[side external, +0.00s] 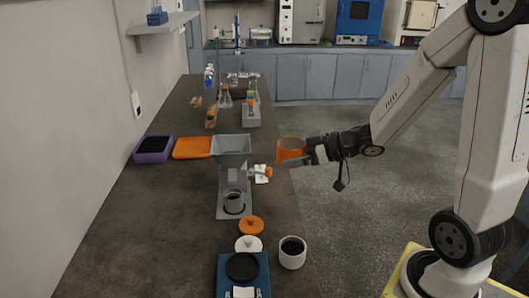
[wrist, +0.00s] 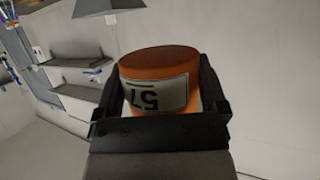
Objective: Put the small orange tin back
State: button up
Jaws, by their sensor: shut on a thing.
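The small orange tin (side external: 291,151) is held by my gripper (side external: 310,150) in the air beside the right edge of the bench, at about the height of the grey hopper's upper part. In the wrist view the orange tin (wrist: 160,75) sits between both fingers of my gripper (wrist: 160,105). Whether the tin holds anything cannot be told.
A grey hopper stand (side external: 231,165) with a cup stands mid-bench. An orange lid (side external: 251,225), a white lid (side external: 249,244), a white jar (side external: 292,252) and a blue scale (side external: 226,285) are nearer. A purple tray (side external: 153,149) and orange tray (side external: 192,148) lie left. Glassware stands behind.

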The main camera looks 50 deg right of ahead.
send_over(290, 231)
notch_tip(290, 231, down, 15)
jog(key=shift+f, duration=0.2)
dwell(0.4)
jog(key=shift+w+f, duration=0.1)
jog(key=shift+f, duration=1.9)
jog(key=shift+f, duration=2)
jog(key=shift+f, duration=0.1)
jog(key=o, duration=1)
